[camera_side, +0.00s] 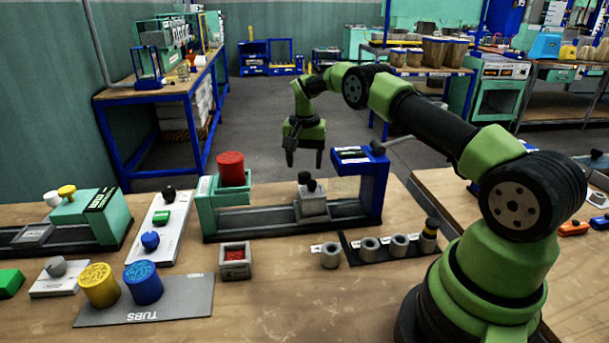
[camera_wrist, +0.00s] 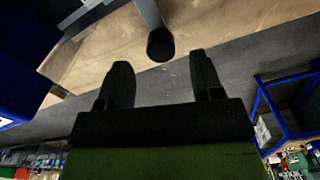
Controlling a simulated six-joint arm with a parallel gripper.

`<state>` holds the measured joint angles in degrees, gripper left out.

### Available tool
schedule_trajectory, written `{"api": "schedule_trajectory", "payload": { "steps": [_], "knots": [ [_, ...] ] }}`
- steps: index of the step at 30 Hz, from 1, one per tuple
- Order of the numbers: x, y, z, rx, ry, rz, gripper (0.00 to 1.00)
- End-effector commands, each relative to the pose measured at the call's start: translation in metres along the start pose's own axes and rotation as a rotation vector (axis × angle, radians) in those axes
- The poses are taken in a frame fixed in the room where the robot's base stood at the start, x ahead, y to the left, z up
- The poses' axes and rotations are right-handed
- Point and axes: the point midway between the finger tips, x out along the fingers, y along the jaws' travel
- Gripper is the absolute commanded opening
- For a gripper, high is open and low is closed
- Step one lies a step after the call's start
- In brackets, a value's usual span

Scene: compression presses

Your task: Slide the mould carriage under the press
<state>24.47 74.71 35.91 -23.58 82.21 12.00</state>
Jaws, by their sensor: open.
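The mould carriage (camera_side: 313,205) is a small grey block with black knobs on top. It sits on the long grey rail (camera_side: 262,222), between the teal stand holding a red tub and the blue press frame (camera_side: 372,187), just left of the press. My gripper (camera_side: 304,161) hangs above the carriage in the side view, fingers down, apart and empty. In the wrist view my gripper (camera_wrist: 160,62) shows two spread black fingers. A black round knob on a grey bar (camera_wrist: 160,44) shows beyond and between their tips; I cannot tell which part it belongs to.
The red tub (camera_side: 230,168) stands left of the carriage. A black lever knob (camera_side: 378,147) sits on the press's top. In front are a box of red pellets (camera_side: 235,260) and grey rings (camera_side: 370,248) on a black strip. Yellow and blue tubs stand front left.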

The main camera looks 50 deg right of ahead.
Motion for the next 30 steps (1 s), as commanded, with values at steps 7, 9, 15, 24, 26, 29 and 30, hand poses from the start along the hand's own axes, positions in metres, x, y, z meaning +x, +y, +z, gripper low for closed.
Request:
{"api": "schedule_trajectory", "payload": {
  "steps": [7, 9, 15, 24, 26, 29, 30],
  "knots": [
    [0.037, 0.000, 0.000, 0.001, -0.001, 0.000, 0.60],
    [0.042, 0.000, 0.000, 0.001, 0.000, 0.000, 0.60],
    [0.045, 0.000, 0.000, 0.001, 0.002, -0.001, 0.60],
    [0.045, 0.000, 0.000, 0.001, 0.001, 0.000, 0.21],
    [0.045, 0.000, 0.000, 0.001, 0.001, 0.000, 0.08],
    [0.045, 0.000, 0.000, 0.001, 0.001, 0.000, 0.00],
    [0.045, 0.001, -0.001, 0.001, 0.001, 0.000, 0.00]
  ]
}}
